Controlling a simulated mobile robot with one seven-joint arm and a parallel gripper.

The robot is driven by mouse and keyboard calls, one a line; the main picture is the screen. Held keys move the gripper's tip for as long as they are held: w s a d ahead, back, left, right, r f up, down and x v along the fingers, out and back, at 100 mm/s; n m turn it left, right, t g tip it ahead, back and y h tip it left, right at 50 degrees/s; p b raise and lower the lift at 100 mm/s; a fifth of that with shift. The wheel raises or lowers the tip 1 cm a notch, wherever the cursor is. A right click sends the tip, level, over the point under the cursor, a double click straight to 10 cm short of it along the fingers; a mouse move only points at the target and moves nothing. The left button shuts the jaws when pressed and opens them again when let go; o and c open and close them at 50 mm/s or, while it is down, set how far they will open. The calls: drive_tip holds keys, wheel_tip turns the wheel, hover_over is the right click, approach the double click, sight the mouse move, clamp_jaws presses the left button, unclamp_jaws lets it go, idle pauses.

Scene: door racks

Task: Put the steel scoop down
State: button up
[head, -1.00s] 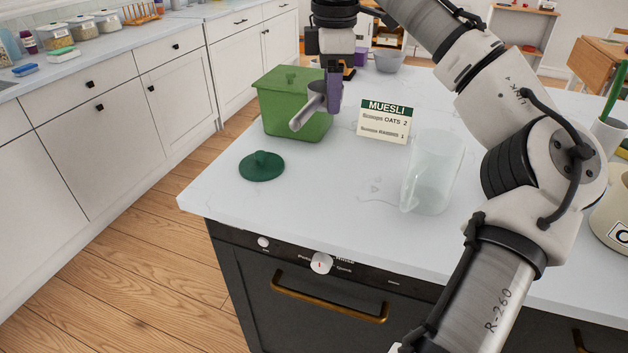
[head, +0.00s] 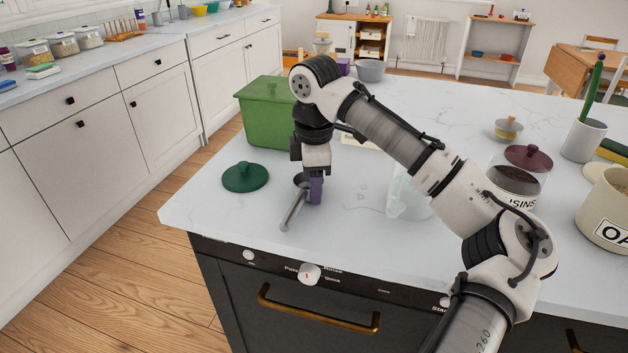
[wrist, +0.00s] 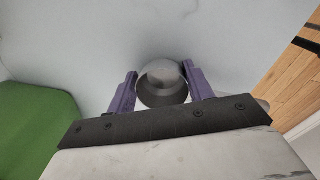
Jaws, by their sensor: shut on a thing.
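The steel scoop (head: 292,212) is at the white counter, in front of the green bin, with its handle pointing toward the front edge. My gripper (head: 315,190) points down and its purple fingers are shut on the scoop. In the wrist view the scoop's round grey bowl (wrist: 163,84) sits between the two purple fingers (wrist: 163,90). The scoop is very low over the counter top; I cannot tell whether it touches it.
A dark green lid (head: 245,177) lies left of the scoop. The green bin (head: 268,115) stands behind. A clear pitcher (head: 408,195) stands to the right, partly behind my arm. The raisins jar (head: 515,175) and oats crock (head: 608,205) are farther right. The counter's front strip is bare.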

drive_tip(key=shift+f, duration=0.2)
drive_tip(key=o, duration=1)
wheel_tip(320, 180, up, 12)
drive_tip(key=shift+s+r+p, duration=0.15)
drive_tip(key=shift+s+p, duration=0.15)
drive_tip(key=shift+s, duration=0.1)
